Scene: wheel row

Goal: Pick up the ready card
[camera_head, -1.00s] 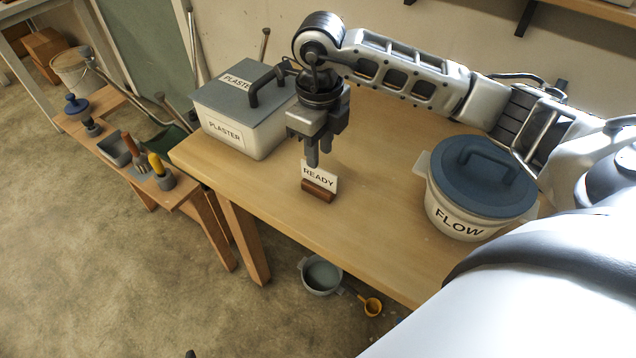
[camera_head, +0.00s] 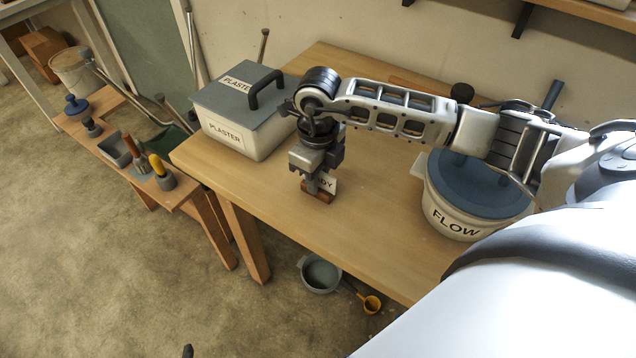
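The ready card (camera_head: 329,184) is a small white card with black letters, upright in a wooden block (camera_head: 327,198) on the table. Only the end of its word shows; the rest is behind my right gripper. My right gripper (camera_head: 316,189) points down at the card, its fingers in front of the card's left part. I cannot tell whether the fingers are closed on it or only around it. The card is still at its block. My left gripper is not recognisable in the view.
A lidded plaster box (camera_head: 243,140) stands left of my gripper on the wooden table (camera_head: 370,235). A pot marked FLOW (camera_head: 455,217), with a blue lid, stands at the right under my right arm. A low bench (camera_head: 190,185) with tools is at the left.

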